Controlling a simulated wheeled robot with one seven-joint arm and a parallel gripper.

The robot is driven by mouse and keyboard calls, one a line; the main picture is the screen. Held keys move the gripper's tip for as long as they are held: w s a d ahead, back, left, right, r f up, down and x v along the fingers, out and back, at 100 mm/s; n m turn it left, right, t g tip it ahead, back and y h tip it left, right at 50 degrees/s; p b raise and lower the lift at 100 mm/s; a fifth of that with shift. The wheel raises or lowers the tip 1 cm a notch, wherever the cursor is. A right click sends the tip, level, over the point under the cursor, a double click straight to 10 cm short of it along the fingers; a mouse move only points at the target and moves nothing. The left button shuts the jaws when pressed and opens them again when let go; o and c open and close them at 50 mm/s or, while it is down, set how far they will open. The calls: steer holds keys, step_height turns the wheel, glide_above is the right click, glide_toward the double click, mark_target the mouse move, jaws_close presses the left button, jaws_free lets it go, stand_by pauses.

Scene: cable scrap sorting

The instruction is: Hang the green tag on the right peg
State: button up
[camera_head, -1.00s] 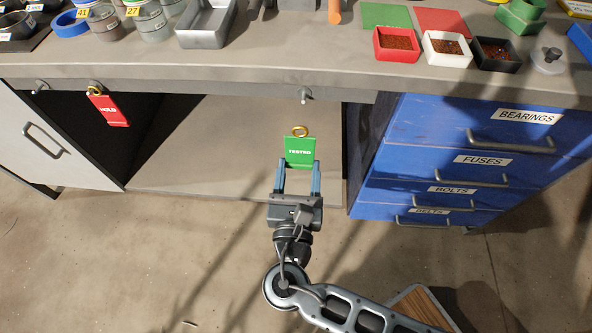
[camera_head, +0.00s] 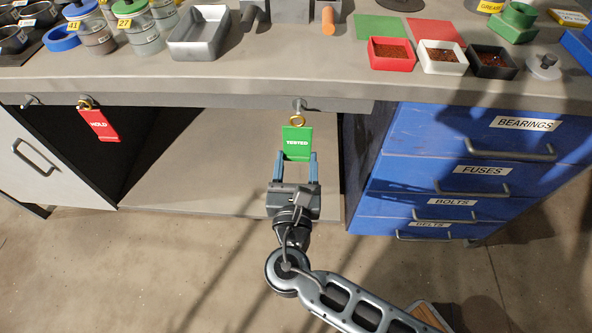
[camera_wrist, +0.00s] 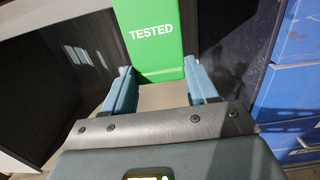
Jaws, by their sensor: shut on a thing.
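The green tag (camera_head: 297,142), marked TESTED, hangs upright below its brass ring (camera_head: 296,121). My gripper (camera_head: 296,157) is shut on the tag's lower side edges, one finger on each side. The green tag also shows between the fingers in the wrist view (camera_wrist: 150,40). The right peg (camera_head: 299,104) sticks out from the bench's front edge, just above the ring. The ring appears to meet the peg's lower part; I cannot tell whether it is around the peg. The wrist view does not show the ring or peg.
A red HOLD tag (camera_head: 99,125) hangs by its ring on another peg to the left. A bare peg (camera_head: 30,101) is at far left. Blue drawers (camera_head: 450,165) stand right of the open bay. Trays and jars crowd the bench top (camera_head: 250,75).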

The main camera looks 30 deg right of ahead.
steer(key=shift+b+x, duration=0.5)
steer(key=shift+x, duration=0.7)
steer(key=shift+w+d+f, duration=0.2)
steer(key=shift+w+d, duration=0.1)
steer(key=shift+w, duration=0.05)
steer(key=shift+c, duration=1.1)
steer(key=shift+w+d+f, duration=0.25)
steer(key=shift+w+f, duration=0.1)
steer(key=o, duration=1.1)
